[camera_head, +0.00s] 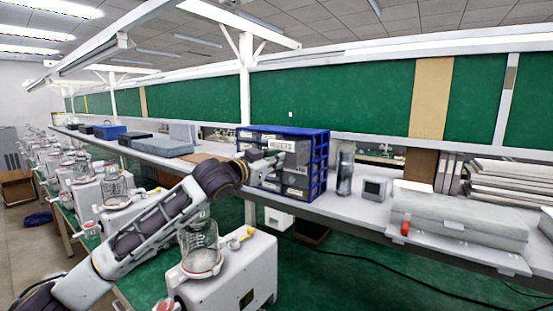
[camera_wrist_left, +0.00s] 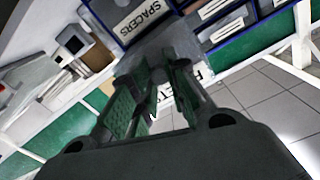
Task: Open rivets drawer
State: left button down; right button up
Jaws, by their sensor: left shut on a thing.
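A blue-framed drawer cabinet (camera_head: 322,160) with grey, labelled drawers stands on the shelf at the middle of the head view. My left arm reaches up from the lower left, and its gripper (camera_head: 270,163) is at the cabinet's front. In the left wrist view my left gripper (camera_wrist_left: 165,82) is shut at a grey drawer (camera_wrist_left: 160,42) whose label is partly covered by the fingers; a few letters, ending like "TS", show. The pinched handle itself is hidden. A "SPACERS" drawer (camera_wrist_left: 135,18) lies beside it. I cannot tell how far the gripped drawer stands out.
A dark upright object (camera_head: 345,173) and a small grey box (camera_head: 375,188) stand right of the cabinet. Grey cases (camera_head: 455,220) lie farther right. A white pump unit with a glass jar (camera_head: 225,270) stands below my left arm. Several similar units line the bench at left.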

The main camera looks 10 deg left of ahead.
pick_arm(q)
jog(key=shift+w+d+r, duration=0.1)
jog(key=shift+w, duration=0.15)
jog(key=c, duration=1.7)
grip_release()
jog(key=o, duration=0.4)
jog(key=shift+s, duration=0.2)
jog(key=shift+c, duration=0.2)
jog(key=v, duration=1.1)
jog(key=shift+s+a, duration=0.2)
jog(key=shift+s, duration=0.15)
pick_arm(e)
jog(key=shift+w+a, duration=0.1)
jog(key=shift+w, duration=0.4)
